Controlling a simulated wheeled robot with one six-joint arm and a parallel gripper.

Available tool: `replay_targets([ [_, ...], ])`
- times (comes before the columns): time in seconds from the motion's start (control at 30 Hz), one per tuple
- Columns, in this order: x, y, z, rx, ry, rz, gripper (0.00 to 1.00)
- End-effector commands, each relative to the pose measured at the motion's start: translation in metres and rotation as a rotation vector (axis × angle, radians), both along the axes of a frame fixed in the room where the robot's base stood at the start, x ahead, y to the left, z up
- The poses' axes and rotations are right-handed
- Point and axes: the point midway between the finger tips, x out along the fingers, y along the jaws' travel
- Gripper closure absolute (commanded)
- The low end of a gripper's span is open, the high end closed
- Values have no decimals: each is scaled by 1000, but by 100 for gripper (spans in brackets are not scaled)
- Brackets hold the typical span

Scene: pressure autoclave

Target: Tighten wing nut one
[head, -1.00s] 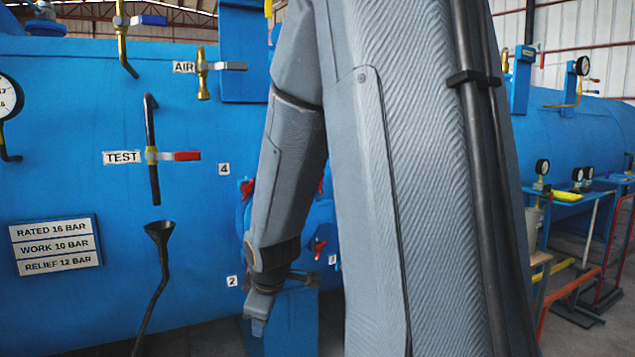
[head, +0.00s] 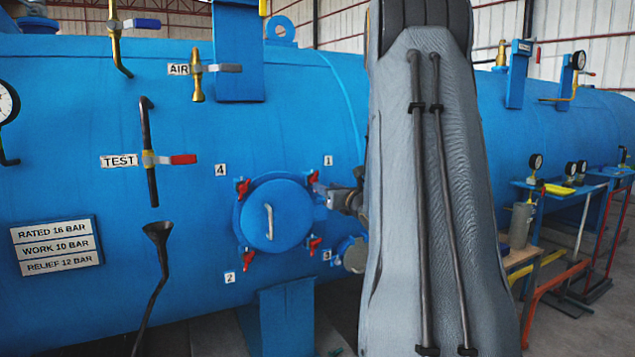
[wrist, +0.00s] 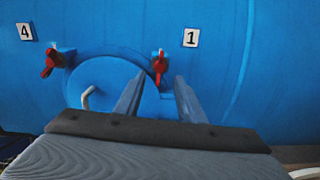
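Wing nut one (head: 314,177) is a red wing nut at the upper right of the round blue hatch cover (head: 285,215), just below the label 1. In the wrist view, wing nut one (wrist: 159,67) shows beyond the gap between my fingertips, its wings roughly upright. My gripper (head: 330,196) is close to the right edge of the cover, slightly below the nut. In the wrist view my gripper (wrist: 156,82) has its two fingers apart with nothing between them. Whether a fingertip touches the nut cannot be told.
Other red wing nuts sit by label 4 (head: 243,187), label 2 (head: 248,255) and label 3 (head: 315,244). The cover has a pale bent handle (head: 269,221). A red-handled TEST valve (head: 170,159) and black funnel pipe (head: 157,235) stand left. A gauge bench (head: 560,188) stands right.

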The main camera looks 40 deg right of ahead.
Motion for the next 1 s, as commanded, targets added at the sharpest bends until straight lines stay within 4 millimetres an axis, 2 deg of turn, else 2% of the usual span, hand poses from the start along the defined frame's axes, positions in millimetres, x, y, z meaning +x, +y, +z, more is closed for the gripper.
replay_targets([
  [0.43, 60, -14, 1, 0, 0, 2, 64],
  [0.6, 70, -16, 1, 1, 0, 0, 64],
  [0.87, 72, -17, 0, 1, 0, -1, 64],
  [1.0, 71, -17, 0, 2, 0, 0, 84],
])
